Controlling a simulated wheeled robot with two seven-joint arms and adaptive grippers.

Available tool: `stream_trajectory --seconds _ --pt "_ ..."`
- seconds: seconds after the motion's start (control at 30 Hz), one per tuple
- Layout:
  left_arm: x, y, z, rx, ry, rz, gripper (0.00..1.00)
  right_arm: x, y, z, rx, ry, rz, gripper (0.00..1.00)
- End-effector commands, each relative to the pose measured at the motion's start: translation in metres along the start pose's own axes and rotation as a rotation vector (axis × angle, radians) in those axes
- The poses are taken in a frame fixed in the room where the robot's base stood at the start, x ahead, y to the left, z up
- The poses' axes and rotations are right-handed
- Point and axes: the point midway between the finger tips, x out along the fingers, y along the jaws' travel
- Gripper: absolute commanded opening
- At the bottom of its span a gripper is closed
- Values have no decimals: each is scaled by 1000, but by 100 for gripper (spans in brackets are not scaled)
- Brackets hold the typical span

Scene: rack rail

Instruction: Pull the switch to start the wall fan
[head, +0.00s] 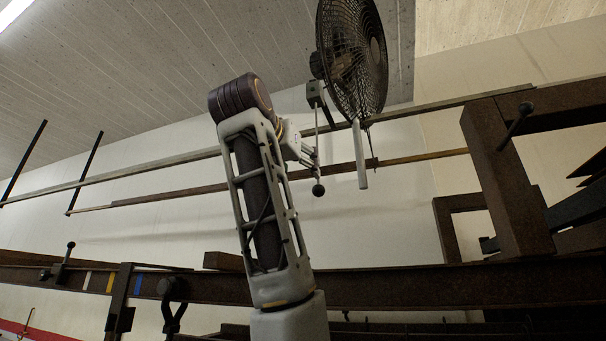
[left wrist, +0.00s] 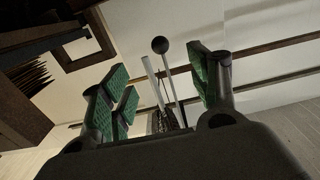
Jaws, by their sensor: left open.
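The wall fan (head: 350,60), with a dark round cage, is mounted high near the ceiling. A thin pull rod hangs below its grey switch box (head: 315,92) and ends in a dark ball (head: 318,189). A pale flat bar (head: 360,155) hangs just right of it. My left gripper (head: 308,152) is at the rod, above the ball, partly hidden by my arm. In the left wrist view the open green-padded fingers (left wrist: 160,68) have the ball (left wrist: 160,45) and rod between them in the picture. I cannot tell whether they touch the rod. My right gripper is not in view.
Long rails (head: 420,158) run across the wall behind the rod. A rusty beam (head: 400,287) crosses below, and a brown post (head: 505,175) stands at the right. The wall between is bare.

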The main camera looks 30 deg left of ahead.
Motion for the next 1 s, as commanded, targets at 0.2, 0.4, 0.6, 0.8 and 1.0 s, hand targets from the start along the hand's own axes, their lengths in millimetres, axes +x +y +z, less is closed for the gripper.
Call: stream_trajectory --seconds 0.2,0.4,0.6,0.8,1.0 --pt "0 0 0 0 0 0 61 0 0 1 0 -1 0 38" --pt "0 0 0 0 0 0 61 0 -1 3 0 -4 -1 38" --pt "2 0 0 0 0 0 61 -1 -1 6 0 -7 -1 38" --pt "12 0 -1 0 -2 0 61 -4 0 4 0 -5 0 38" --pt "30 0 -1 1 -3 0 61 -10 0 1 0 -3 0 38"
